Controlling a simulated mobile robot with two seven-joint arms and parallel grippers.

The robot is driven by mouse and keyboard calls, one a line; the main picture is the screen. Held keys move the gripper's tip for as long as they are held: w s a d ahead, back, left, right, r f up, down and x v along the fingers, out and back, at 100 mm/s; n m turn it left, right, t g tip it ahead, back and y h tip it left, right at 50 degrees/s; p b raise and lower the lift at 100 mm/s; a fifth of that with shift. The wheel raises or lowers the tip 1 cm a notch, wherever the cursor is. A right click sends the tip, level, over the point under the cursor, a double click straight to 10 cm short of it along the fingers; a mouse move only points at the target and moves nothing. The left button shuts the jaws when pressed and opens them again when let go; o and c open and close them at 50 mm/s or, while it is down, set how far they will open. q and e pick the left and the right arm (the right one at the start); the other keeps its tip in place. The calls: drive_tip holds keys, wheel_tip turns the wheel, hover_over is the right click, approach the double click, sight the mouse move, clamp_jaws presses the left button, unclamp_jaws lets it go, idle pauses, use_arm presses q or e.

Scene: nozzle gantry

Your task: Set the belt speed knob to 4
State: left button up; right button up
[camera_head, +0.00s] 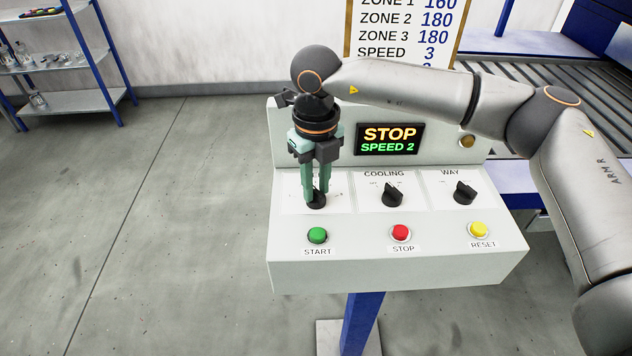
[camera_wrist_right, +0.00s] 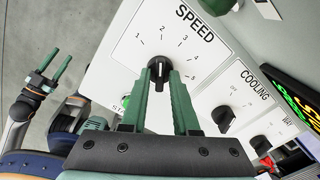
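The black speed knob (camera_wrist_right: 159,66) sits on the dial marked SPEED, with numbers 1 to 5 around it. Its white mark points up, near the 2. The display (camera_head: 390,139) on the console reads STOP and SPEED 2. My right gripper (camera_head: 317,190) points down over this knob, with one green finger on either side. In the right wrist view its fingers (camera_wrist_right: 161,78) look a little apart from the knob's grip; contact is hard to judge. The fingers hide part of the dial in the head view. My left gripper (camera_wrist_right: 58,68) shows only in the right wrist view, open and empty.
The cooling knob (camera_head: 392,195) and the way knob (camera_head: 464,192) stand to the right. Green start (camera_head: 318,235), red stop (camera_head: 401,232) and yellow reset (camera_head: 479,229) buttons line the front. A board (camera_head: 400,30) behind lists SPEED 3. Floor to the left is clear.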

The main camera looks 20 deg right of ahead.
clamp_jaws()
idle(0.5)
drive_tip(key=shift+m+b, duration=0.85)
drive_tip(key=shift+m, duration=0.25)
drive_tip(key=m+b, duration=0.1)
drive_tip(key=m, duration=0.1)
drive_tip(key=shift+f+m, duration=0.1)
drive_tip(key=shift+m, duration=0.2)
drive_tip(key=m+b, duration=0.2)
drive_tip(key=m, duration=0.2)
drive_tip(key=m+b, duration=0.1)
drive_tip(key=m, duration=0.3)
drive_tip(key=shift+m+b, duration=0.3)
drive_tip(key=shift+b, duration=0.1)
drive_tip(key=shift+r+m, duration=0.2)
drive_tip(key=shift+m, duration=0.1)
